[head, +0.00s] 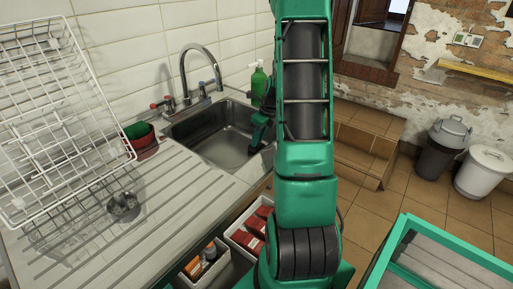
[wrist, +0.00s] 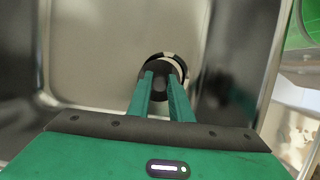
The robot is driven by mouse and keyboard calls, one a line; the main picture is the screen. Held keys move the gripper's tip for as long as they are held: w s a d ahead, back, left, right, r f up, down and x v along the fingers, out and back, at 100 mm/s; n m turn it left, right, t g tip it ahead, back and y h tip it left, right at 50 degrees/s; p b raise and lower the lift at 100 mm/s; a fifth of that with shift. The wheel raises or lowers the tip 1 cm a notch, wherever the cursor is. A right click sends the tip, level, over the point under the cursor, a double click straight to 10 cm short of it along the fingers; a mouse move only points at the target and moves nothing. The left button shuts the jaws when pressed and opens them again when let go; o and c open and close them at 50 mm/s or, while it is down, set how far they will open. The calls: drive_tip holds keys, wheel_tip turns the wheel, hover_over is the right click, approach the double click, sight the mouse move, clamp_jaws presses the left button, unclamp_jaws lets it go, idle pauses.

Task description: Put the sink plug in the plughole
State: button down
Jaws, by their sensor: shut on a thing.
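The steel sink basin (head: 215,135) is sunk into the counter under the tap. My gripper (wrist: 159,78) reaches into it, fingers shut on the dark round sink plug (wrist: 156,68). A pale and dark ring that looks like the plughole (wrist: 181,67) shows just beyond the plug's upper right edge, in the basin floor. The plug covers most of this ring, so I cannot tell whether it is above it or touching. In the head view my gripper (head: 261,128) is small at the basin's right side, and the plug and plughole cannot be made out.
The tap (head: 186,75) arches over the back of the basin. A green bottle (head: 258,84) stands behind my arm. A white dish rack (head: 55,120), a red and green bowl (head: 141,138) and a small metal item (head: 123,204) are on the left drainer.

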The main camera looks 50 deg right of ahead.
sight(258, 145)
drive_tip(key=shift+w+d+f, duration=0.35)
drive_tip(key=shift+d+f, duration=0.05)
drive_tip(key=shift+d, duration=0.25)
drive_tip(key=shift+f, duration=2.05)
drive_tip(key=shift+f, duration=0.1)
drive_tip(key=c, duration=1.6)
unclamp_jaws()
